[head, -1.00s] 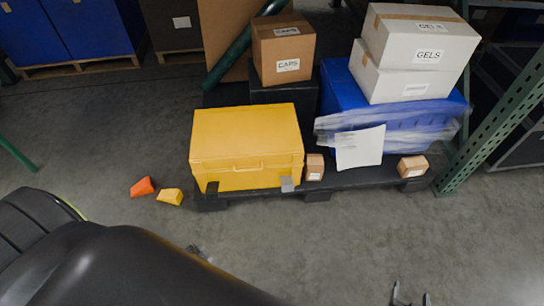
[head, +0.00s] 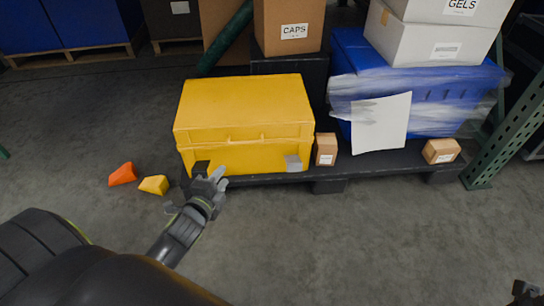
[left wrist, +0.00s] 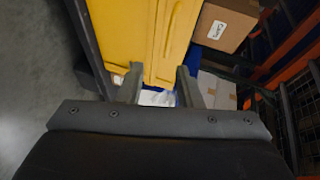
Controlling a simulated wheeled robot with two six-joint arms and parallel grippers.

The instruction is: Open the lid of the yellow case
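The yellow case (head: 245,110) sits on a black pallet with its lid shut. A handle (head: 243,140) is on its front. A grey latch (head: 293,163) is low on the front right; a dark latch (head: 201,168) is at the front left, partly behind my gripper. My left gripper (head: 216,180) is just in front of that left corner, fingers apart. Contact cannot be told. In the left wrist view the fingers (left wrist: 158,82) are spread with nothing held, and the yellow case (left wrist: 150,35) fills the space beyond. My right gripper (head: 526,292) is cut off at the bottom right.
Beside the case on the pallet (head: 390,163) are a small brown box (head: 326,149), a blue tote (head: 350,65) wrapped in film with a white sheet (head: 380,122), and another small box (head: 440,151). Orange (head: 122,174) and yellow wedges (head: 154,185) lie on the floor. A green post (head: 505,140) stands right.

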